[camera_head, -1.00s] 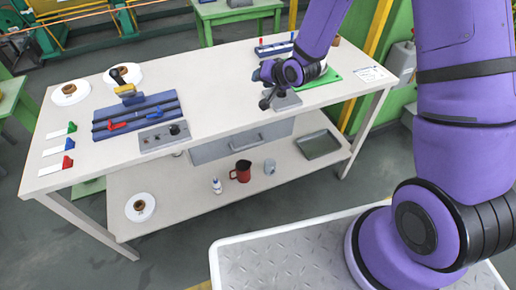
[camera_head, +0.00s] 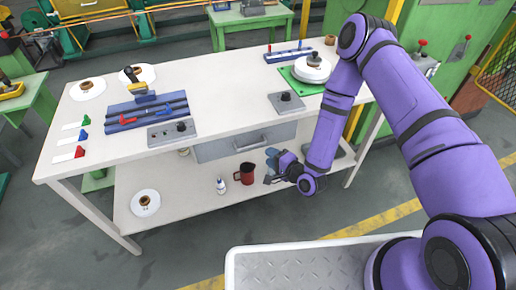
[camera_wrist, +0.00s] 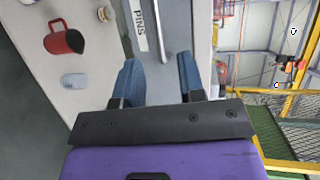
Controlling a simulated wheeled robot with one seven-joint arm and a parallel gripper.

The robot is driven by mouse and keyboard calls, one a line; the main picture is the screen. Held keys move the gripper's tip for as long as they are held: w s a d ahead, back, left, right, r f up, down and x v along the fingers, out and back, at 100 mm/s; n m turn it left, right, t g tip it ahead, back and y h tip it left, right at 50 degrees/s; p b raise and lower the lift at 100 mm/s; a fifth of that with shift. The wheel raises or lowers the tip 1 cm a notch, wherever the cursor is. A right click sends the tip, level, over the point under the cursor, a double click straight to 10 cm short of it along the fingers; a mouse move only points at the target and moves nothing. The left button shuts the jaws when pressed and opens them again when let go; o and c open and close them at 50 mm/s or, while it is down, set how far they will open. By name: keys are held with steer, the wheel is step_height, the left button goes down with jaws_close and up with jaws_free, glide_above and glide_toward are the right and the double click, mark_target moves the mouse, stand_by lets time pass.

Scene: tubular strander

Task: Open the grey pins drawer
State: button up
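The grey pins drawer (camera_head: 215,150) sits shut under the worktop, with a bar handle (camera_head: 251,142) on its front. In the wrist view, the drawer front (camera_wrist: 178,15) shows a white "PINS" label (camera_wrist: 140,27) and the handle (camera_wrist: 161,32). My gripper (camera_head: 270,165) is in front of the table, a little below and right of the handle in the head view. In the wrist view my gripper (camera_wrist: 158,65) is open and empty. The handle lies ahead of the gap between the blue fingers, apart from them.
A red mug (camera_head: 246,174) and a white bottle (camera_head: 220,187) stand on the lower shelf (camera_head: 185,200), near my gripper. The white worktop (camera_head: 225,100) overhangs the drawer. The floor in front of the table is clear.

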mark_target(253, 146)
steer(key=x, duration=1)
steer(key=shift+w+a+f, duration=0.1)
steer(key=shift+a+f, duration=0.1)
steer(key=shift+c, duration=0.2)
jaws_close()
